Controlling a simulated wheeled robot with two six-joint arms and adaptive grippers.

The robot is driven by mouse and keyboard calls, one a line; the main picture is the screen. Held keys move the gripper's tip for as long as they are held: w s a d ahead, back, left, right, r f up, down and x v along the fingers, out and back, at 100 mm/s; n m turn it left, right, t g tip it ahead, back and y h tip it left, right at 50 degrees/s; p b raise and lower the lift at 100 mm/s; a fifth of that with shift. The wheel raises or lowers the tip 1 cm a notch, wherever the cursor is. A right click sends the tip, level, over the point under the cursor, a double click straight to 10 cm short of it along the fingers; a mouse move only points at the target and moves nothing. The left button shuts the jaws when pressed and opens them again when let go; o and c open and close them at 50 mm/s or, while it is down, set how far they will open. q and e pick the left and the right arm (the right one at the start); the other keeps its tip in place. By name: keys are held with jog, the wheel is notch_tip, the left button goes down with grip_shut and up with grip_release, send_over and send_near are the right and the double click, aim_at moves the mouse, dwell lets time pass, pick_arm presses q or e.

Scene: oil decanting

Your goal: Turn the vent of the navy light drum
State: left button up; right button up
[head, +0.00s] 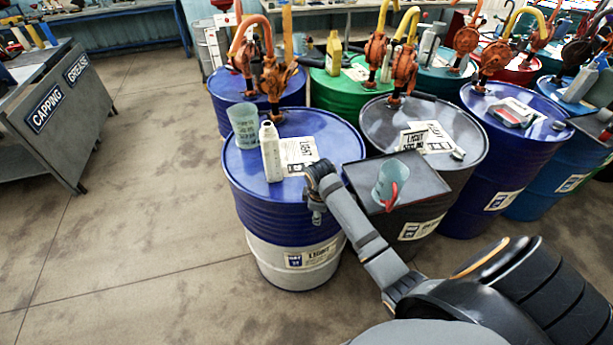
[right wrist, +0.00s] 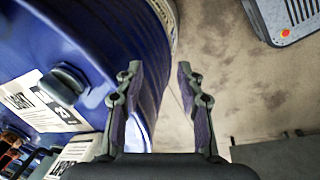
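The navy light drum (head: 275,215) stands upright in the middle of the head view, with a blue body, a white lower band and a LIGHT label. In the right wrist view its blue top and side (right wrist: 70,25) fill the left. A dark knob-like vent (right wrist: 69,82) sits on the top beside the printed sheet (right wrist: 30,105). I cannot make out the vent in the head view, where my wrist covers that edge. My right gripper (right wrist: 160,70) is open and empty, beyond the drum's rim and apart from the vent. It also shows in the head view (head: 317,212). My left gripper is out of view.
On the drum top stand a translucent beaker (head: 243,125), a white bottle (head: 270,152) and an orange hand pump (head: 272,80). A dark drum with a tray (head: 425,182) and jug (head: 390,185) is close on the right. Floor left is clear up to the grey cart (head: 60,110).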

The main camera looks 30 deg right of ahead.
jog(key=w+d+r+n, duration=0.1)
jog(key=w+r, duration=0.1)
jog(key=w+d+r+n, duration=0.1)
jog(key=w+r, duration=0.1)
jog(key=w+d+r+n, duration=0.1)
jog(key=w+r, duration=0.1)
jog(key=w, duration=0.1)
jog(key=shift+d+r+n+g, duration=0.1)
jog(key=shift+d+n+g, duration=0.25)
jog(key=shift+n+g, duration=0.05)
jog(key=w+d+r+n+y, duration=0.1)
jog(key=w+d+r+n, duration=0.3)
jog(key=r, duration=0.3)
jog(key=shift+g, duration=0.4)
jog(key=f, duration=0.3)
jog(key=a+f+p, duration=0.1)
jog(key=f, duration=0.6)
jog(key=shift+w+a+f+p, duration=0.15)
jog(key=shift+w+f+p, duration=0.05)
jog(key=shift+w+p, duration=0.2)
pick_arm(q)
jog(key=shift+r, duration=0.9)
pick_arm(e)
jog(key=shift+c, duration=0.4)
grip_shut()
